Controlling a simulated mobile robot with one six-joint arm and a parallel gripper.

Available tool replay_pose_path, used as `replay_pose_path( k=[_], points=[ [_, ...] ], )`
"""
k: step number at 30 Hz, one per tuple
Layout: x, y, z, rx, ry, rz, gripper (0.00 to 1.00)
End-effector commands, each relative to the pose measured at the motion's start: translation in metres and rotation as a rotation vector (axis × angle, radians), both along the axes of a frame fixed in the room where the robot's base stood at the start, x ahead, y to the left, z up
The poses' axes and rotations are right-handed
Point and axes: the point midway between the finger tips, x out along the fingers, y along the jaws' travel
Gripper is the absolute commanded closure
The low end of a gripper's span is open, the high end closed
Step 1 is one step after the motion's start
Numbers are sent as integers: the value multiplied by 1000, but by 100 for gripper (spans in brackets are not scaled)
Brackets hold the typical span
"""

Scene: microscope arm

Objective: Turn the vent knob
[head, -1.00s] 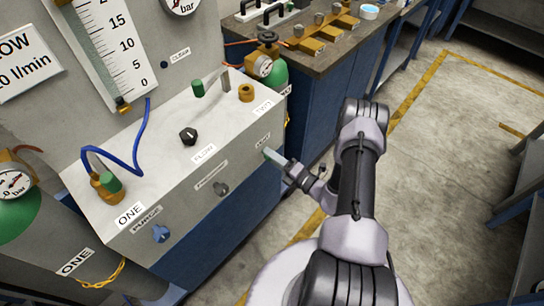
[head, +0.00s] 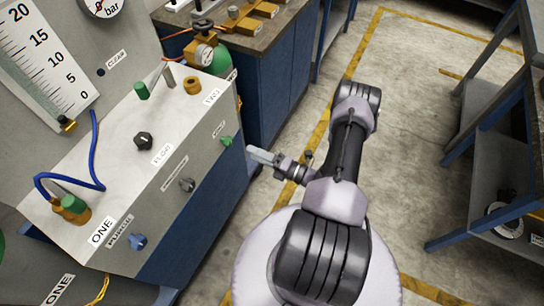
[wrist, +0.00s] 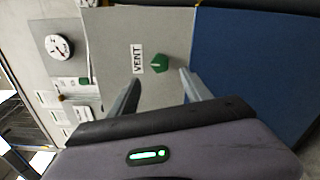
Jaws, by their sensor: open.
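The green vent knob (head: 226,141) sits on the front face of the grey panel box (head: 150,215), near its right end. In the wrist view the knob (wrist: 160,63) shows beside its VENT label. My gripper (head: 250,152) is open and empty, just right of the knob and apart from it. In the wrist view the two fingers of my gripper (wrist: 160,78) stand on either side of the knob's line, with a gap before the panel.
A black flow knob (head: 143,141), a grey knob (head: 187,185) and a blue purge knob (head: 138,241) are on the same box. A workbench (head: 255,45) stands behind it. A blue-framed shelf (head: 490,130) is at the right. The floor between is clear.

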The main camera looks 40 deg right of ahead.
Motion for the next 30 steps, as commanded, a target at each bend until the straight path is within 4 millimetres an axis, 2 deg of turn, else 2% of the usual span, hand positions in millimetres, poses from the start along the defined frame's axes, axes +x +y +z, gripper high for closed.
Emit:
replay_pose_path(
  k=[3, 6, 9, 24, 26, 27, 29, 30],
  points=[
    [-33, -14, 3, 0, -1, -7, 43],
    [-53, -21, 2, 0, 0, -5, 43],
    [-65, -24, 1, -1, -1, -2, 43],
    [-69, -25, 0, -3, 0, 3, 43],
    [-65, -24, 8, -33, -6, 35, 43],
    [-60, -22, 20, -81, -15, 87, 43],
    [-47, -14, 50, -202, -44, 216, 43],
    [-37, -3, 76, -309, -72, 331, 43]
  ],
)
